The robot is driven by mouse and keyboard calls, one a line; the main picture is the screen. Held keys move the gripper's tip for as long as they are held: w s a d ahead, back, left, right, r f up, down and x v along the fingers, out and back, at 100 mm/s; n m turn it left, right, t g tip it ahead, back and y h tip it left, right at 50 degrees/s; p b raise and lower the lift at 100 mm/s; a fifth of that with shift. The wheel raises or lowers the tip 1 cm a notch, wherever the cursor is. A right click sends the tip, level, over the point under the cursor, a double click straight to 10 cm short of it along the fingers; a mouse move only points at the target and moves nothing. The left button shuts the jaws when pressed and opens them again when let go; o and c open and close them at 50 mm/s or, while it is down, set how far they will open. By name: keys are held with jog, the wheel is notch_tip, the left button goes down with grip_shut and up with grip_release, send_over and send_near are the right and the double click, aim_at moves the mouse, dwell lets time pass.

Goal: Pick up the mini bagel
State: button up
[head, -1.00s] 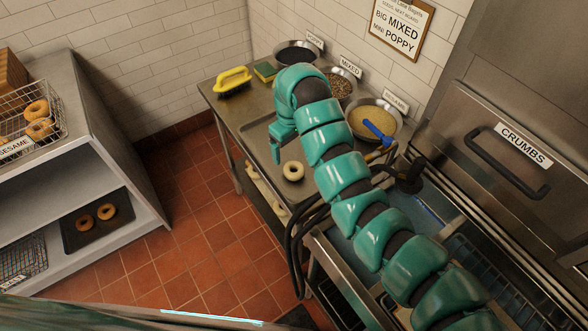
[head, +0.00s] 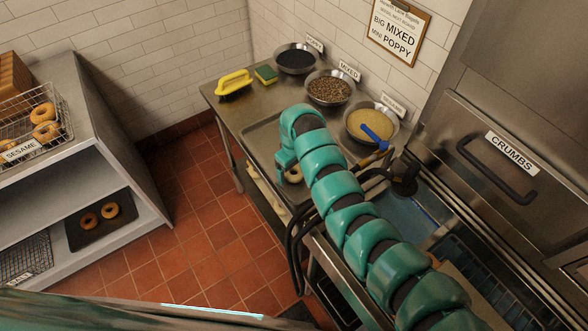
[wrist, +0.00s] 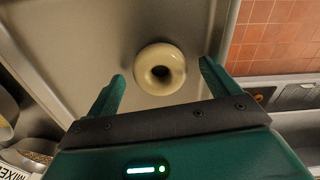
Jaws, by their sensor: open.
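A pale, plain mini bagel (wrist: 160,69) lies flat on the metal tray (wrist: 90,45) in the wrist view. My gripper (wrist: 161,82) is open, its two teal fingers apart, with the bagel ahead of and between the fingertips' lines and nothing held. In the head view the bagel (head: 294,174) shows only partly, covered by the end of my arm. The tray (head: 262,137) sits on the steel table. My gripper (head: 284,168) points down over the bagel there; its fingertips cannot be made out clearly.
Bowls of poppy (head: 296,59), mixed (head: 329,88) and sesame (head: 371,125) toppings stand along the wall. A shelf (head: 120,215) with more bagels is at left. Red-tiled floor lies between.

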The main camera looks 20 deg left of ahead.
jog(key=shift+f, duration=0.25)
jog(key=c, duration=1)
jog(key=shift+c, duration=0.2)
jog(key=shift+r, duration=0.15)
jog(key=shift+a+r+b, duration=0.1)
jog(key=shift+r+b, duration=0.25)
jog(key=shift+r, duration=0.2)
jog(key=s+a+r+p, duration=0.1)
jog(key=s+r+p, duration=0.5)
jog(key=s+r, duration=0.5)
jog(key=shift+s+a+r, duration=0.35)
jog(key=shift+s+a, duration=0.05)
jog(key=shift+s, duration=1.05)
